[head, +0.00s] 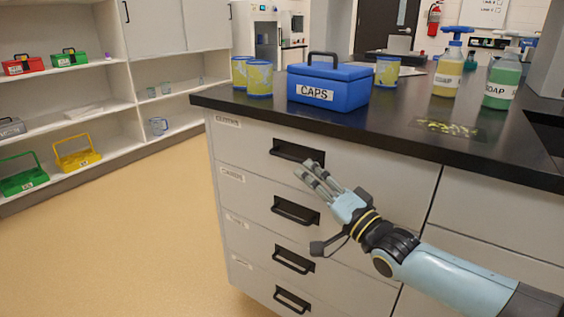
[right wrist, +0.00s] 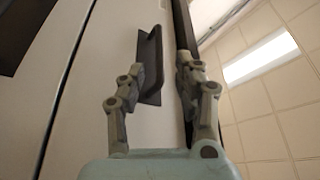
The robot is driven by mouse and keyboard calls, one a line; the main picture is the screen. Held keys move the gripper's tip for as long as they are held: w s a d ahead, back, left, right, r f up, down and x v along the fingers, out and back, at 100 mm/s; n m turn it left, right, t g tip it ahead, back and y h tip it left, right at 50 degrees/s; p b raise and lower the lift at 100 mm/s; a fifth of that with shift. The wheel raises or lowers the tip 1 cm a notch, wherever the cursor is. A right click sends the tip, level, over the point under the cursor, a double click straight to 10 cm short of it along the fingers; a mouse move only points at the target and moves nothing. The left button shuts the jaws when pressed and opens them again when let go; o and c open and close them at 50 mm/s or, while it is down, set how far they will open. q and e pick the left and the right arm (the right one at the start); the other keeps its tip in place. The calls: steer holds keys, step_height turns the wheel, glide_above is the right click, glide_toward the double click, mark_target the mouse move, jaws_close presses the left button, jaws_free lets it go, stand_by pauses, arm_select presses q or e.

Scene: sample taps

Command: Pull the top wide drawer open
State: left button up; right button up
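The top wide drawer (head: 250,145) is a light grey front under the black counter, and it looks shut. Its black bar handle (head: 297,151) shows above my right fingertips in the head view. My right gripper (head: 309,169) is open, its fingers pointing at the handle from the lower right. In the right wrist view the handle (right wrist: 152,62) appears between the two spread fingers of the gripper (right wrist: 163,78), close to the left fingertip. I cannot tell whether they touch. My left gripper is not in view.
Several drawers with black handles (head: 295,210) lie below. The black counter (head: 400,130) overhangs the top drawer. On it stand a blue CAPS box (head: 330,88), patterned canisters (head: 259,80) and a green soap bottle (head: 503,85). The floor (head: 120,240) at left is clear.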

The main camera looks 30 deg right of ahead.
mark_target(289, 158)
steer(key=b+x, duration=0.1)
steer(key=x, duration=0.7)
steer(key=shift+f, duration=0.1)
jaws_close()
